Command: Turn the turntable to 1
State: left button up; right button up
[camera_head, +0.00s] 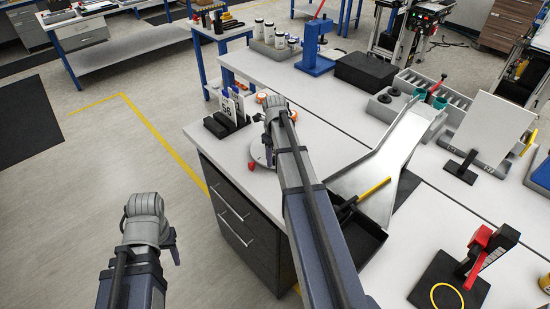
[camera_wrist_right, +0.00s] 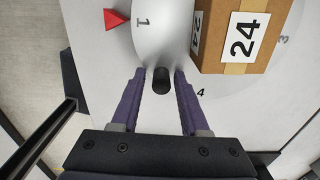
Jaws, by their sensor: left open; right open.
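The turntable (camera_head: 257,154) shows only as a small piece of its rim in the head view, mostly hidden behind my right arm. In the right wrist view its pale surface (camera_wrist_right: 225,105) bears the numbers 1, 3 and 4. A red triangular pointer (camera_wrist_right: 115,19) lies beside the number 1. A box labelled 24 (camera_wrist_right: 235,38) covers part of the surface. My right gripper (camera_wrist_right: 161,78) is open, with a black knob (camera_wrist_right: 161,80) between its fingertips; contact cannot be told. My left gripper (camera_head: 175,249) is open and empty over the floor, left of the bench.
A black holder with a card marked 56 (camera_head: 227,106) stands just behind the turntable. A metal chute (camera_head: 393,150) runs down to a black tray (camera_head: 362,240) right of my right arm. A blue press (camera_head: 317,50) stands farther back.

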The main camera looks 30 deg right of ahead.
jog(key=shift+o, duration=0.8)
jog(key=shift+r, duration=0.1)
notch_tip(320, 180, up, 8)
jog(key=p, duration=0.8)
jog(key=shift+f, duration=0.2)
